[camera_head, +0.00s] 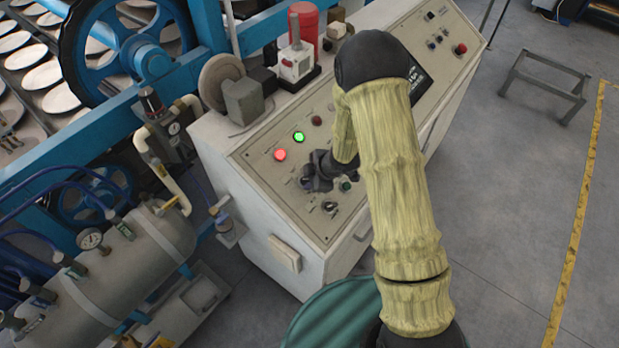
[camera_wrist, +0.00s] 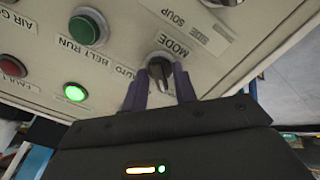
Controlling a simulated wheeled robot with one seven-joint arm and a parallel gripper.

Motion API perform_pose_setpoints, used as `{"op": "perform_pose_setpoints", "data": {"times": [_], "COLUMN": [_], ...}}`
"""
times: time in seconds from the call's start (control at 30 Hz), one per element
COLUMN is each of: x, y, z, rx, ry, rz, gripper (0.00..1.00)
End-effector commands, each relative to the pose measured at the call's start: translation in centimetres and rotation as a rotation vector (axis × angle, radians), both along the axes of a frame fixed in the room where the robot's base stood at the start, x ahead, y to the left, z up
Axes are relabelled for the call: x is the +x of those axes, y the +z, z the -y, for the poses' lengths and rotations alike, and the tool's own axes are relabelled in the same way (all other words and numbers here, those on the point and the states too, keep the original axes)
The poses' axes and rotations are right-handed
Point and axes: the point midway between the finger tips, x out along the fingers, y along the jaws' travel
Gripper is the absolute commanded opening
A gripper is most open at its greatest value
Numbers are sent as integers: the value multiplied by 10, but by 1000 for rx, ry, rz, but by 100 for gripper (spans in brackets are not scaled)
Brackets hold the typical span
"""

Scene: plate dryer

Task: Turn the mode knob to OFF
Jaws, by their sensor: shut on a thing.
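The mode knob (camera_wrist: 160,68) is a dark rotary knob on the panel in the wrist view, below the label MODE, with the words SOUP and AUTO near it. My gripper (camera_wrist: 160,90) has its two dark fingers on either side of the knob and is shut on it. The knob's pointer and the OFF mark cannot be made out. In the head view my gripper (camera_head: 318,178) is over the lower part of the control panel (camera_head: 280,205), and the arm and gripper hide the knob there.
A green button (camera_wrist: 88,27) labelled BELT RUN and a lit green lamp (camera_wrist: 75,92) are near the knob. A red lit lamp (camera_head: 280,155) and a small dark switch (camera_head: 329,207) are also on the panel. A grey tank (camera_head: 130,265) stands at left.

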Motion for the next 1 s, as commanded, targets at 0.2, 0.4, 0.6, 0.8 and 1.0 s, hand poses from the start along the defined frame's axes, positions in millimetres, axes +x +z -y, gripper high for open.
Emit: {"op": "perform_pose_setpoints", "data": {"times": [0.2, 0.4, 0.6, 0.8, 1.0], "x": [0, 1, 1, 2, 2], "y": [1, 2, 2, 2, 1], "z": [0, 0, 1, 2, 2], "rx": [14, 45, 92, 146, 195], "ry": [-38, -124, -254, -405, -538], "rz": [-17, -55, -114, -183, -243], "gripper": [5, 5, 5, 5, 5]}}
